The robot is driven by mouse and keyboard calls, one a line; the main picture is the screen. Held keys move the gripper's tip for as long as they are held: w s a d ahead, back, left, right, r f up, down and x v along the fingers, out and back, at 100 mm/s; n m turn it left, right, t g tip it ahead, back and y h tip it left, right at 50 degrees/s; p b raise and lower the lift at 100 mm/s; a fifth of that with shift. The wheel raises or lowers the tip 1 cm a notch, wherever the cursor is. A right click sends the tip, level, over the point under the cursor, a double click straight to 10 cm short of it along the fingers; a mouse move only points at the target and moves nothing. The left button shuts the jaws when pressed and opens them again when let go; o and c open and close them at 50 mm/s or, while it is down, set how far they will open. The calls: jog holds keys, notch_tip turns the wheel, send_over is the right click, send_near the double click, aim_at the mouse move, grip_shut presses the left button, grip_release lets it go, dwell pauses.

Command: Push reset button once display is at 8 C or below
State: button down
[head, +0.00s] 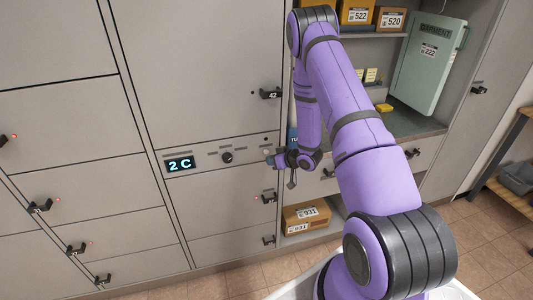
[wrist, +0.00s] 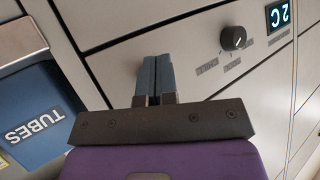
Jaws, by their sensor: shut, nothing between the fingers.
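The display (head: 180,164) reads 2 C in the head view, on a control strip across the grey lockers. It also shows in the wrist view (wrist: 279,15), rotated. A black knob (head: 227,157) sits right of it, also in the wrist view (wrist: 233,38). My gripper (head: 272,160) is at the right end of that strip, its fingers pointing at the panel. In the wrist view my gripper (wrist: 156,60) is shut and empty. A small pale spot (head: 266,152) beside the fingertips may be the reset button. I cannot tell whether the fingers touch it.
A blue bin labelled TUBES (wrist: 35,115) is close beside my gripper. A black locker handle (head: 270,94) sticks out above the strip and another handle (head: 268,198) below. A cardboard box (head: 306,216) sits on the low shelf to the right.

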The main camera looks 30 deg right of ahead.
jog(key=shift+s+a, duration=0.3)
jog(key=shift+s, duration=0.7)
jog(key=shift+s+a, duration=0.25)
jog(key=shift+s, duration=0.7)
jog(key=w+r+g+h, duration=0.1)
jog(key=w+r+h, duration=0.25)
jog(key=r, duration=1.35)
jog(key=s+a+r+g+h, duration=0.1)
jog(key=s+a+r, duration=0.15)
jog(key=r, duration=0.45)
jog(key=s+a+r+h, duration=0.1)
jog(key=s+r+h, duration=0.1)
jog(key=s+r, duration=0.35)
jog(key=s+a+r+g, duration=0.1)
jog(key=s+a+r, duration=0.3)
jog(key=s, duration=0.5)
jog(key=s+a+r+m+g+y, duration=0.1)
jog(key=s+a+r, duration=0.3)
jog(key=s, duration=0.5)
jog(key=s+a+r+g+y, duration=0.1)
jog(key=s+a+r+g, duration=0.1)
jog(key=s+a+r, duration=0.2)
jog(key=s+r, duration=0.3)
jog(key=s, duration=0.2)
jog(key=shift+s+r+m, duration=0.25)
jog(key=shift+s+m, duration=0.05)
jog(key=shift+s, duration=0.05)
jog(key=shift+d, duration=0.1)
